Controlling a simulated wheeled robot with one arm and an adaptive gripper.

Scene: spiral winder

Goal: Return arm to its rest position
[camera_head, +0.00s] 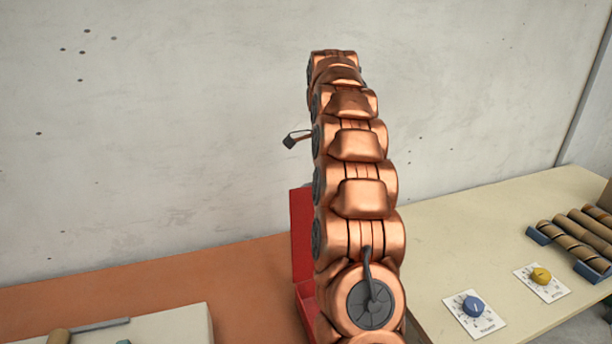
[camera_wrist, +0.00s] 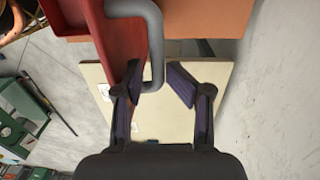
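My copper arm rises through the middle of the head view and hides what is behind it. A small dark piece, which seems to be a finger of my gripper (camera_head: 296,138), sticks out to its left, high in front of the wall. In the wrist view my gripper (camera_wrist: 155,78) has its two dark fingers spread apart, with nothing held between them. A grey bent tube (camera_wrist: 154,50) shows beyond the fingers, close to the left fingertip in the picture. I cannot tell whether they touch.
A red machine part (camera_head: 301,235) stands close behind my arm; red also fills the wrist view's upper left (camera_wrist: 120,35). A cream table (camera_head: 455,250) at right bears a blue knob (camera_head: 473,305), a yellow knob (camera_head: 541,276) and several brown rolls (camera_head: 570,245). The wall is bare.

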